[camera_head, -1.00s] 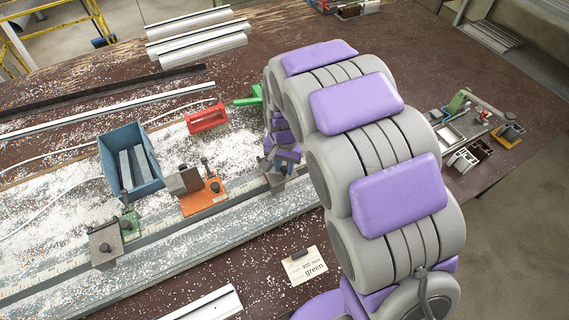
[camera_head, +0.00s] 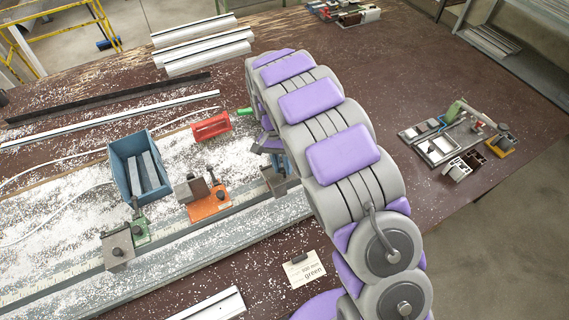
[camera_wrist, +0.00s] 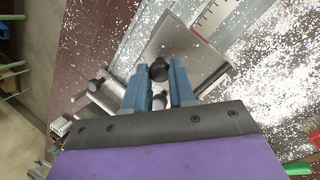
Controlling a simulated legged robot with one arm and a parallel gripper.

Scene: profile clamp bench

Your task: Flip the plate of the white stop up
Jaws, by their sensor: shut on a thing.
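The white stop (camera_wrist: 160,101) is mostly hidden by my gripper; a small pale part of it shows between the blue fingers in the wrist view. Its grey metal plate (camera_wrist: 190,55) lies just beyond the fingertips, over the rail. The plate also shows as a grey block (camera_head: 281,184) in the head view, below my gripper (camera_head: 272,160). In the wrist view my gripper (camera_wrist: 159,68) is shut around a black knob (camera_wrist: 159,70) at the stop. The exact contact is partly hidden.
An orange stop (camera_head: 208,203) and a green stop (camera_head: 139,231) stand left along the rail. A blue bin (camera_head: 124,178) and a red block (camera_head: 211,126) lie behind. White chips cover much of the bench. A note reading "green" (camera_head: 303,268) lies in front.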

